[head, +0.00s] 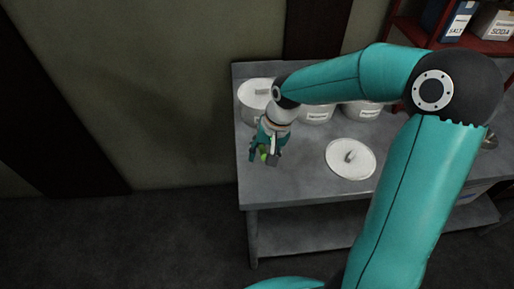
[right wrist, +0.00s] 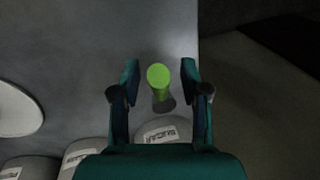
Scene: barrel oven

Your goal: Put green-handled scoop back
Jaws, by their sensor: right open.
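The green-handled scoop (right wrist: 158,77) shows in the right wrist view with its bright green handle pointing toward the camera. It lies between the two open fingers of my right gripper (right wrist: 160,70), with a gap on both sides. A darker grey part shows just below the handle; the rest of the scoop is hidden or too dark to tell. In the head view my right gripper (head: 264,157) is low over the left front part of the grey table (head: 305,175), and a bit of green shows between its fingers. My left gripper is in neither view.
White lidded pots stand along the table's back, one (head: 252,98) beside my right wrist. The pot nearest the gripper in the wrist view reads SUGAR (right wrist: 161,136). A loose white lid (head: 338,165) lies right of the gripper. A red shelf (head: 405,22) holds boxes.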

